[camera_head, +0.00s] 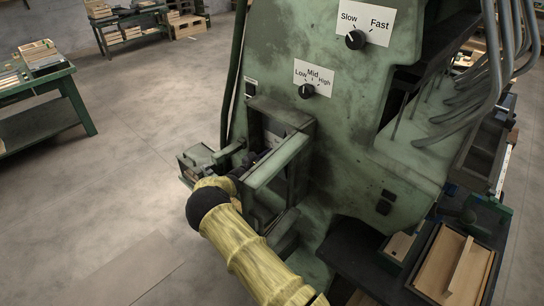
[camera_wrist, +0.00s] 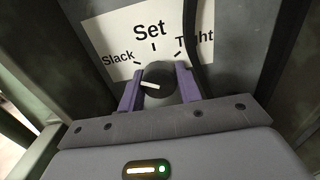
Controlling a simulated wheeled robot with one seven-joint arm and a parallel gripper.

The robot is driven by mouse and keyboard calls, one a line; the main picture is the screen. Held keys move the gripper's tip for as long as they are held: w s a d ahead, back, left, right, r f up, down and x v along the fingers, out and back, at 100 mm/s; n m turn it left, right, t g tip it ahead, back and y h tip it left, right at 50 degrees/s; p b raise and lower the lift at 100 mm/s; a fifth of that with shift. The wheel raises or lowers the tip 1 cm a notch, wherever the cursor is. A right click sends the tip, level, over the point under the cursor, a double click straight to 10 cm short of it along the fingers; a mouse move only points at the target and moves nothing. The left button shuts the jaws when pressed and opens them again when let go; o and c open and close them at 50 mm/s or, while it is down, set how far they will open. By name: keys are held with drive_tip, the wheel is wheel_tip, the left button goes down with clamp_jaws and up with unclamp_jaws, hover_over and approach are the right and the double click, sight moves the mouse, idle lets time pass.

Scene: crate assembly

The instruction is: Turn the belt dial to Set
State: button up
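The belt dial (camera_wrist: 158,79) is a dark round knob with a white mark. It sits below a white label (camera_wrist: 133,27) reading Slack, Set and Tight. The mark points left, toward the Slack side and away from the Set tick. My gripper (camera_wrist: 158,88) has one purple finger on each side of the dial, and no clear gap shows between fingers and knob. In the head view my yellow arm (camera_head: 250,255) reaches into the recessed frame on the green machine (camera_head: 345,140). The belt dial and my fingertips are hidden there.
Two other dials are on the machine's face: Slow/Fast (camera_head: 355,40) and Low/Mid/High (camera_head: 306,91). The frame's green bar (camera_head: 278,160) is close to my wrist. A dark cable (camera_wrist: 192,40) hangs beside the dial. Wooden crates (camera_head: 455,265) stand at lower right.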

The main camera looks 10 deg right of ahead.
drive_tip(key=shift+c, duration=1)
drive_tip(key=shift+m+b, duration=0.3)
drive_tip(key=shift+b, duration=0.3)
drive_tip(key=m+b, duration=0.1)
drive_tip(key=b, duration=0.1)
drive_tip(key=m+b, duration=0.1)
drive_tip(key=shift+a+f+b, duration=0.1)
drive_tip(key=shift+f+b, duration=0.15)
drive_tip(key=shift+b, duration=0.15)
drive_tip(key=m+b, duration=0.3)
drive_tip(key=b, duration=0.1)
drive_tip(key=shift+w, duration=0.1)
drive_tip(key=m+b, duration=0.4)
drive_tip(key=b, duration=0.3)
drive_tip(key=shift+m+b, duration=0.3)
drive_tip(key=shift+m, duration=0.1)
drive_tip(key=shift+r+m+b, duration=0.3)
drive_tip(key=shift+m+b, duration=0.4)
drive_tip(key=shift+b, duration=0.4)
drive_tip(key=shift+r, duration=0.1)
